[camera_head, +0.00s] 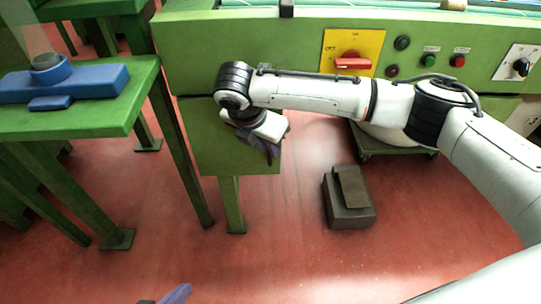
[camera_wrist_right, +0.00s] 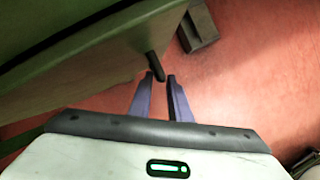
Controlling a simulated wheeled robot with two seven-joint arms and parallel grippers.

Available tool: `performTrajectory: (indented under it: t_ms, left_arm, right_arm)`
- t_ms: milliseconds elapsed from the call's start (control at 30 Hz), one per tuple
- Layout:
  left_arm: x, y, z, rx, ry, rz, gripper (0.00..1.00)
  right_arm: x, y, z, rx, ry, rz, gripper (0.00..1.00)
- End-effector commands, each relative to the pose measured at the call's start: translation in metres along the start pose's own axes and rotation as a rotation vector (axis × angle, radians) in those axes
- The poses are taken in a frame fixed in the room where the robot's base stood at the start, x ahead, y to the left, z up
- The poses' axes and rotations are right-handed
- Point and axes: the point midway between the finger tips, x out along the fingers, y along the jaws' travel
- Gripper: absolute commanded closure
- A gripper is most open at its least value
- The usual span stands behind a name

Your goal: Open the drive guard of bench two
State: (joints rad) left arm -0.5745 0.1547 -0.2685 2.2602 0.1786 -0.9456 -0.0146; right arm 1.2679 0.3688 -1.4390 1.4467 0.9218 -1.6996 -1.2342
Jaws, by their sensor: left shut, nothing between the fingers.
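The drive guard is a green box-like panel (camera_head: 207,150) hanging under the left end of the green bench (camera_head: 215,50); it looks closed. In the right wrist view the panel (camera_wrist_right: 90,85) fills the upper left, with a short dark handle (camera_wrist_right: 155,65) sticking out from its edge. My right gripper (camera_head: 272,155) is at the panel's right edge. Its two purple fingers (camera_wrist_right: 160,74) are apart, and the handle's end shows at the gap between their tips; I cannot tell whether they touch. My left gripper (camera_head: 178,293) shows only partly at the bottom edge, shut and empty, far from the guard.
A dark pedal block (camera_head: 348,200) stands on the red floor right of the guard. A green side table (camera_head: 90,122) with a blue device (camera_head: 75,85) is at left. The bench front carries a red switch (camera_head: 352,62) on a yellow plate. A low wheeled dolly (camera_head: 385,152) is under the bench.

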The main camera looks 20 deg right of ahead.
Motion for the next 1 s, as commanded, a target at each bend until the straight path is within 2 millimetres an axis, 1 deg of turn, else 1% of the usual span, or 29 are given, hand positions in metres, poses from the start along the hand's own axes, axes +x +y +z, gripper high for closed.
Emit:
performTrajectory:
  t_ms: [33, 100, 267, 567, 700, 1000]
  left_arm:
    - [0.005, 0.0, 0.002, 0.007, -0.008, 0.007, 1.0]
    - [0.006, 0.002, 0.003, 0.013, -0.016, 0.014, 1.0]
    - [0.007, 0.005, 0.002, 0.021, -0.027, 0.027, 1.0]
    - [0.007, 0.006, 0.002, 0.022, -0.031, 0.03, 1.0]
    - [0.007, 0.006, 0.002, 0.022, -0.03, 0.03, 1.0]
    - [0.005, 0.006, -0.001, 0.022, -0.026, 0.028, 1.0]
  right_arm:
    - [0.012, 0.0, -0.001, 0.002, 0.0, -0.001, 0.83]
    - [0.021, 0.0, -0.001, 0.002, -0.001, 0.0, 0.83]
    - [0.033, 0.0, 0.0, 0.002, -0.001, 0.001, 0.83]
    - [0.035, 0.0, 0.0, 0.001, 0.0, 0.002, 0.83]
    - [0.035, 0.0, 0.0, 0.001, 0.0, 0.002, 1.0]
    - [0.034, 0.0, 0.001, 0.007, 0.001, 0.0, 1.0]
